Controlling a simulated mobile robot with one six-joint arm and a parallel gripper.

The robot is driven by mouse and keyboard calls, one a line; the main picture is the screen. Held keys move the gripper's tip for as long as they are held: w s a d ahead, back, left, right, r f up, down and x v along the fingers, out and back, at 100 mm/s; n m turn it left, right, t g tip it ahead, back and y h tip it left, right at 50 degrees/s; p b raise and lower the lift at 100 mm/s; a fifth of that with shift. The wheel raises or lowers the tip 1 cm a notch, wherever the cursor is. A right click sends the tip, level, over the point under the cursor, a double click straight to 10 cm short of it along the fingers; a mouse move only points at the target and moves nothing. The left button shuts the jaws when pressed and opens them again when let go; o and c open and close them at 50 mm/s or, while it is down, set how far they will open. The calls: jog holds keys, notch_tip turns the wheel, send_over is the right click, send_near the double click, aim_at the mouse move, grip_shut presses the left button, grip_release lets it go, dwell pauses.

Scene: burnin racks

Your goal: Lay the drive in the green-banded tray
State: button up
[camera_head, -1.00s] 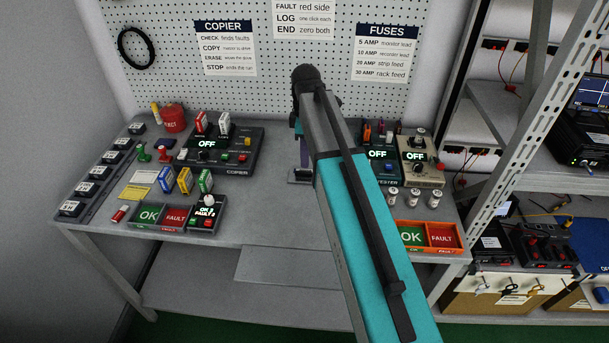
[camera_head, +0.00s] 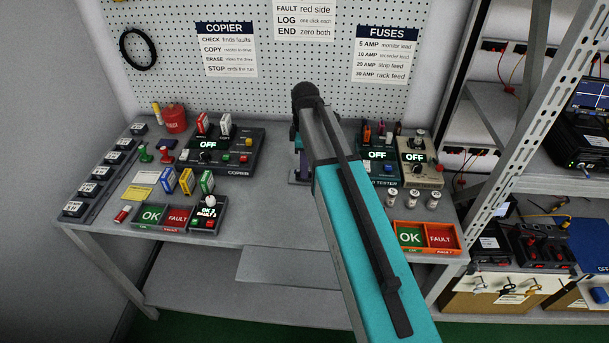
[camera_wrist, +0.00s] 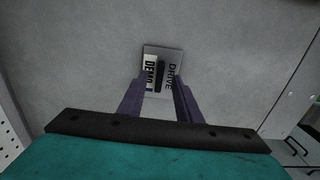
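The drive (camera_wrist: 151,87) is a small light-grey plate marked DRIVE and DEMO, with a dark bar across its middle. In the wrist view it appears flat on the grey bench. My gripper (camera_wrist: 162,76) has its two purple fingers spread above the drive, on either side of the dark bar and apart from it. In the head view my arm hides most of the gripper (camera_head: 298,165). A two-part tray (camera_head: 146,229) with green OK and red FAULT floors stands at the front left, with a green strip below OK. A similar orange-rimmed tray (camera_head: 428,251) is at right.
The copier (camera_head: 240,165), reading OFF, stands left of my gripper. The tester (camera_head: 378,168) and another OFF device (camera_head: 420,170) stand to the right. Several metal cylinders (camera_head: 411,200) stand before them. A counter box (camera_head: 208,220) adjoins the left tray. The middle front bench is clear.

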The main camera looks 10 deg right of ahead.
jog(key=shift+f, duration=0.9)
grip_shut()
